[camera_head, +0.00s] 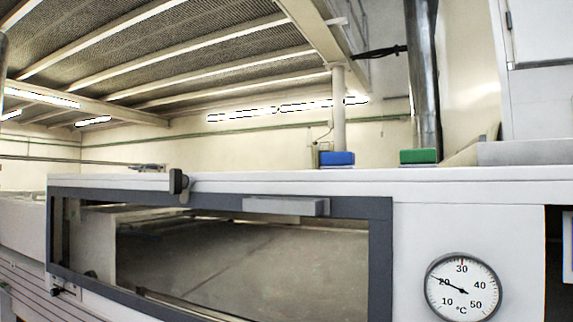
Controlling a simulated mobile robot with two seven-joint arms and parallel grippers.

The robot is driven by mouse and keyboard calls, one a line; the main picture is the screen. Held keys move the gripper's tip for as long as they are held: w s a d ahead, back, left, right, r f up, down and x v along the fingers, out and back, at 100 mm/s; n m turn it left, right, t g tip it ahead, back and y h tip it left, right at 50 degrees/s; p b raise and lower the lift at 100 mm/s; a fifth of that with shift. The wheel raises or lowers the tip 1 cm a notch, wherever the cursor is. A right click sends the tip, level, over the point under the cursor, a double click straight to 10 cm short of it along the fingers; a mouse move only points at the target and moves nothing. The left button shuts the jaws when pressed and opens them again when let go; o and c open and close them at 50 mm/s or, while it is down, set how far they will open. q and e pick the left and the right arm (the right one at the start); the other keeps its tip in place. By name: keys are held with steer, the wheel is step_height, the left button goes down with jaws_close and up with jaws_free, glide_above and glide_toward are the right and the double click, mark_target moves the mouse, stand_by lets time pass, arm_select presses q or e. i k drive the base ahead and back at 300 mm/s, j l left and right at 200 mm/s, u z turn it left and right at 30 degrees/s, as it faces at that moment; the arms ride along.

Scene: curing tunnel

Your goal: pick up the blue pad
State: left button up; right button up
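A small blue pad (337,158) lies on the white top of the tunnel housing (430,184), right of the middle of the head view. It sits near the back of that top, in front of a pale upright post. Neither of my grippers shows in this view.
A green pad (418,156) lies on the same top, right of the blue one, in front of a metal pipe (424,75). Below are a dark-framed window (381,255) with a grey handle (286,206) and a round dial thermometer (462,287). A dark latch (178,183) stands at the top edge.

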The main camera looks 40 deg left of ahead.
mark_target(335, 160)
steer(key=u, duration=1.1)
